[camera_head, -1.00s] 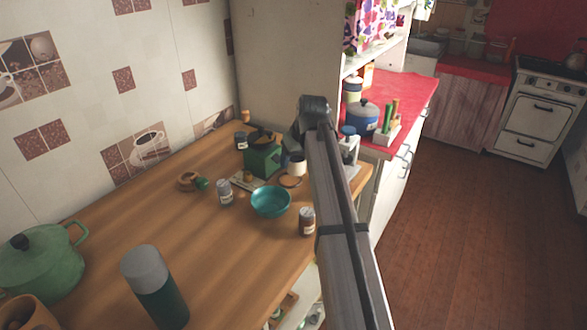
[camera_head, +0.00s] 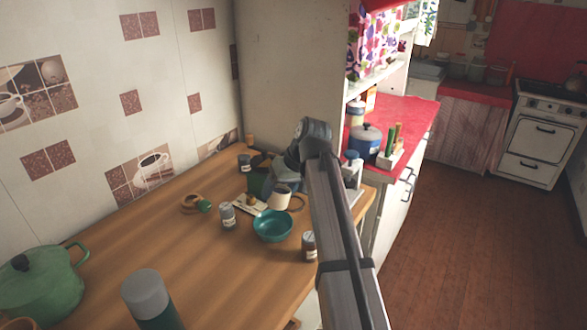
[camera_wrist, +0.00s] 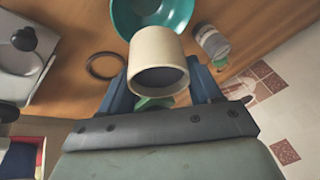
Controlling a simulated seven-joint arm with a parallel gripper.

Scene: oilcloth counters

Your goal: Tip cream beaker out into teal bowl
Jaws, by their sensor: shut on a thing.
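The cream beaker (camera_head: 281,198) is held in my gripper (camera_head: 284,187), just behind the teal bowl (camera_head: 272,226) in the head view and seemingly raised off the counter. In the wrist view the beaker (camera_wrist: 157,48) sits between the two blue fingers of my gripper (camera_wrist: 161,78), its round, dark opening towards the camera. Its contents cannot be made out. The teal bowl (camera_wrist: 178,12) shows beyond the beaker there, partly cut off by the frame. In the head view the bowl stands upright on the wooden counter. The beaker's exact tilt is hard to tell.
A grey-lidded jar (camera_head: 227,216) stands left of the bowl, and a brown jar (camera_head: 309,246) stands at its right near the counter edge.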

